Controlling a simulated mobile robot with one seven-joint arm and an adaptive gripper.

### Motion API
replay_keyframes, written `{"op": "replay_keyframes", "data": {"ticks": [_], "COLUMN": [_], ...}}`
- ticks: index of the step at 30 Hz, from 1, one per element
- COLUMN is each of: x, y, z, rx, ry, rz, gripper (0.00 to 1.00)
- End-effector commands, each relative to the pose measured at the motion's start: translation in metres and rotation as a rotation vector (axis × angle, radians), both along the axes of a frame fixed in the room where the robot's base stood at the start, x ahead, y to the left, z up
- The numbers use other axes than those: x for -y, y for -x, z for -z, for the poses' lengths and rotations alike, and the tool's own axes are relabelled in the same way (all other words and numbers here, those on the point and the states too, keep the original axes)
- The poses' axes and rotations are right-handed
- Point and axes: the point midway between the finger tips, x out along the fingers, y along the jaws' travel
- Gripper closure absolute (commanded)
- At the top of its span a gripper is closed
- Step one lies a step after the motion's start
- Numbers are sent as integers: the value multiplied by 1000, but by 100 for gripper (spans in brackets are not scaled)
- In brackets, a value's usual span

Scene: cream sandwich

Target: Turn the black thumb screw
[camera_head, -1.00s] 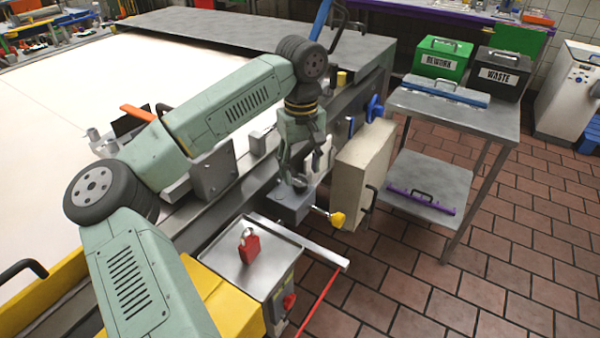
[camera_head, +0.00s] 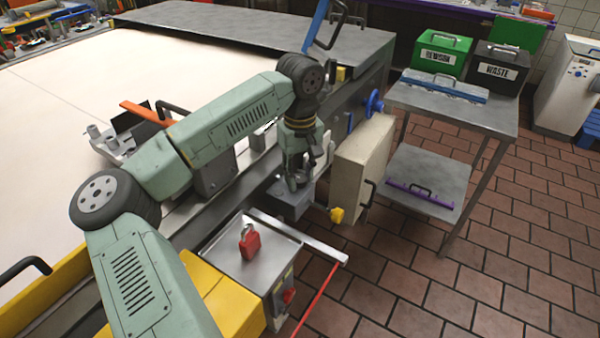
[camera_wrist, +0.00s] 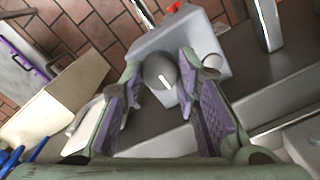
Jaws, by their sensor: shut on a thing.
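My gripper (camera_head: 296,182) points down at a grey metal block (camera_head: 288,205) on the side of the machine. In the wrist view my gripper (camera_wrist: 160,85) has its two purple-padded fingers on either side of a round dark knob, the black thumb screw (camera_wrist: 158,67), with a white mark on its top. The fingers are shut on the thumb screw near their tips. The grey block (camera_wrist: 205,38) lies beneath the knob. In the head view the fingers mostly hide the thumb screw.
A cream box (camera_head: 362,152) stands just right of my gripper, with a yellow knob (camera_head: 336,214) close by. A blue handwheel (camera_head: 374,103) is behind it. A red padlock (camera_head: 250,242) lies on a metal plate in front. A steel table (camera_head: 455,115) stands to the right.

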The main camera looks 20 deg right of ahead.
Motion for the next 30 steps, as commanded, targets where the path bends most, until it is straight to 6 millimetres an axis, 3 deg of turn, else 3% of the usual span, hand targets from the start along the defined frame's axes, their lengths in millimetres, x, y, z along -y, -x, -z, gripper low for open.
{"op": "replay_keyframes", "data": {"ticks": [10, 20, 30], "x": [0, -1, -1], "y": [0, 0, -1], "z": [0, 2, 3], "rx": [0, 1, 3], "ry": [-1, -2, -2], "rz": [0, -56, -299], "gripper": [99, 99, 99]}}
